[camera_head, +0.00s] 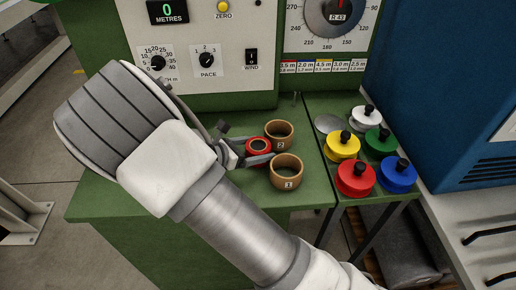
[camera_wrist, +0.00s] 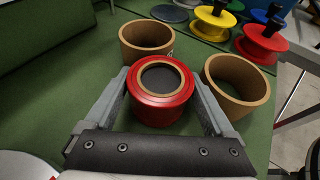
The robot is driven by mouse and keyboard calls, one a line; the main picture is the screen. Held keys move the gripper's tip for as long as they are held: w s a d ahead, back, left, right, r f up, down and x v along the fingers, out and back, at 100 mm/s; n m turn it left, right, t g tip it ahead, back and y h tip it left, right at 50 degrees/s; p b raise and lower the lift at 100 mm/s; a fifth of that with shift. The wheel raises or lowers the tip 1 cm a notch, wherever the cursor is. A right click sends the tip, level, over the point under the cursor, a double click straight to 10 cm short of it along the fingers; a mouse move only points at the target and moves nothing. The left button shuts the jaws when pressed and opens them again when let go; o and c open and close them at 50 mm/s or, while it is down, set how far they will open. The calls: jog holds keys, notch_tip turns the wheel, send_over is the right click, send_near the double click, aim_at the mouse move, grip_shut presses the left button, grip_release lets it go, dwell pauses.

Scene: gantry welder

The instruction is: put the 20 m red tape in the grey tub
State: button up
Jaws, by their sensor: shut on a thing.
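The red tape (camera_head: 258,146) is a short red roll with a tan core ring and a dark centre. In the wrist view the red tape (camera_wrist: 160,112) sits upright between the two grey fingers. My gripper (camera_wrist: 163,98) is shut on its sides. In the head view my gripper (camera_head: 257,150) reaches in low over the green bench, with the tape beside two tan rings. I cannot tell whether the tape touches the bench top. No length marking is readable on it. I cannot make out the grey tub in either view.
Two open tan rings, marked 2 (camera_head: 279,132) and 1 (camera_head: 286,172), stand close to the tape on the green bench (camera_head: 110,203). Several coloured spools, one of them yellow (camera_head: 341,148), stand on the right. A control panel (camera_head: 205,50) rises behind; a blue cabinet (camera_head: 440,80) stands right.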

jog(key=shift+f, duration=0.2)
jog(key=o, duration=1.2)
jog(key=shift+o, duration=0.2)
jog(key=shift+r, duration=0.15)
